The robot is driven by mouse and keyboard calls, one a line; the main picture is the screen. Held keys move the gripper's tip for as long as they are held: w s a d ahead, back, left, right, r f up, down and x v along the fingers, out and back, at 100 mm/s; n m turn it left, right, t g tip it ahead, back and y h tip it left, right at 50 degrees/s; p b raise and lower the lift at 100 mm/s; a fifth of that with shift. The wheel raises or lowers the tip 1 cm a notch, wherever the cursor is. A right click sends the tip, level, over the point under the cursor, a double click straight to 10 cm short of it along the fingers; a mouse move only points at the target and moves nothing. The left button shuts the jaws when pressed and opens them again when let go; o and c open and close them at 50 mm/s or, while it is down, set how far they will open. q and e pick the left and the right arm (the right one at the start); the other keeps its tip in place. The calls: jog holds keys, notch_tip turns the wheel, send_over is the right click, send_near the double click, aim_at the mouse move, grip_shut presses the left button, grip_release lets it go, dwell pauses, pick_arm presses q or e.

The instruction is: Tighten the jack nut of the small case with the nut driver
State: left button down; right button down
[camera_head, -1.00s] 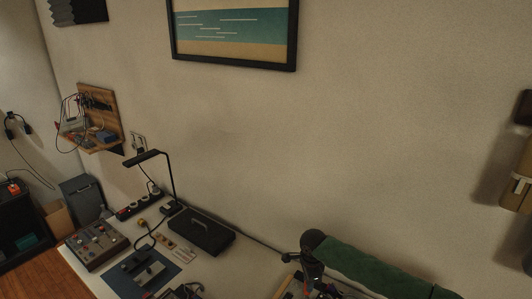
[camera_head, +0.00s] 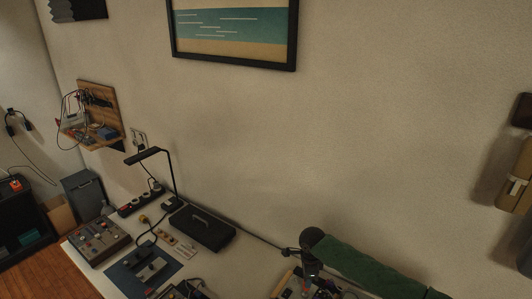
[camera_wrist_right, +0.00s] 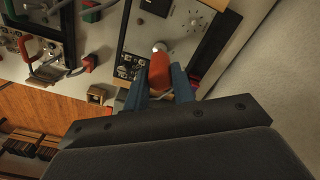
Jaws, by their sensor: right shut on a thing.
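My right gripper (camera_wrist_right: 160,85) is shut on the nut driver (camera_wrist_right: 160,72), whose orange-red handle stands between the two blue fingers in the wrist view. A pale round end shows just beyond the handle, over the panel of a dark-edged case (camera_wrist_right: 128,48). Whether the driver touches a jack nut there cannot be told. I cannot tell if this is the small case. In the head view my right arm has a green sleeve, and the gripper (camera_head: 308,268) is low at the bottom edge, largely hidden in clutter. My left gripper is not in view.
Another panel with knobs and cables (camera_wrist_right: 45,45) lies at left in the wrist view. In the head view a knobbed case (camera_head: 100,242), a blue mat (camera_head: 118,280), a black box (camera_head: 203,229) and a lamp (camera_head: 148,155) stand on the white table. The wall is close behind.

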jog(key=shift+m, duration=1.7)
jog(key=c, duration=1.1)
grip_release()
